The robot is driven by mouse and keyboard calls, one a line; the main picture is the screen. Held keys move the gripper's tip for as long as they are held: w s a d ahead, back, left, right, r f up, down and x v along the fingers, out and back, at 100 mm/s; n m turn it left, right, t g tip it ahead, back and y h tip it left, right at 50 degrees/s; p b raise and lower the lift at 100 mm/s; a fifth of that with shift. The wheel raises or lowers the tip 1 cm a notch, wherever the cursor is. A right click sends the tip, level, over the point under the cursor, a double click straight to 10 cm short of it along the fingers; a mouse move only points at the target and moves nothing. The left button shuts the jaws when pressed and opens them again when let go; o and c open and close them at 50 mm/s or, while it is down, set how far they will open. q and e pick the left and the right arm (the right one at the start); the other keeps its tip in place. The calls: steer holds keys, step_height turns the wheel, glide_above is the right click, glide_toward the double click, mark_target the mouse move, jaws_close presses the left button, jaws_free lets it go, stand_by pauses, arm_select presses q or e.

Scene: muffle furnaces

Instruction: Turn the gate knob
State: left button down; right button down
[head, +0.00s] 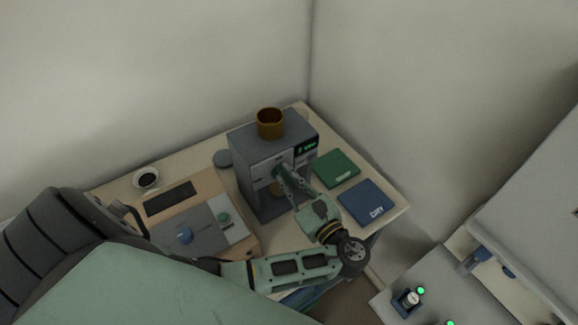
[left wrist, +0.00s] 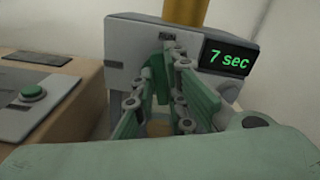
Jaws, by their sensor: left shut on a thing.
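A grey box-shaped machine (head: 262,150) stands on the table, with a green-lit display (head: 306,145) that reads "7 sec" in the left wrist view (left wrist: 228,58). My left gripper (head: 281,172) is at the upper middle of the machine's front, left of and below the display. In the left wrist view the green fingers (left wrist: 170,72) are closed together against the front. The gate knob cannot be made out; the fingers cover the place they grip. A brown-orange thing shows behind the fingers in the machine's recess. My right gripper is not in view.
A brown cup (head: 270,122) stands on top of the machine. A green pad (head: 335,168) and a blue "DRY" pad (head: 366,202) lie to its right. A wooden-sided panel with a green button (head: 224,217) is to its left. A white cup (head: 146,177) stands farther left.

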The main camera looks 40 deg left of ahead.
arm_select(q)
steer(key=shift+f+n, duration=0.1)
steer(key=shift+n, duration=0.9)
steer(key=n+b, duration=0.1)
steer(key=n, duration=0.1)
steer(key=shift+s+f+n, duration=0.1)
steer(key=shift+s+n, duration=0.05)
steer(key=shift+n, duration=0.25)
steer(key=shift+s+f+n+b, duration=0.1)
steer(key=shift+f+n+b, duration=0.05)
steer(key=shift+n+b, duration=2)
steer(key=shift+f+n+b, duration=0.1)
steer(key=shift+n+b, duration=1.35)
steer(key=shift+n, duration=1.4)
steer(key=c, duration=1.8)
jaws_free()
steer(key=shift+r, duration=0.1)
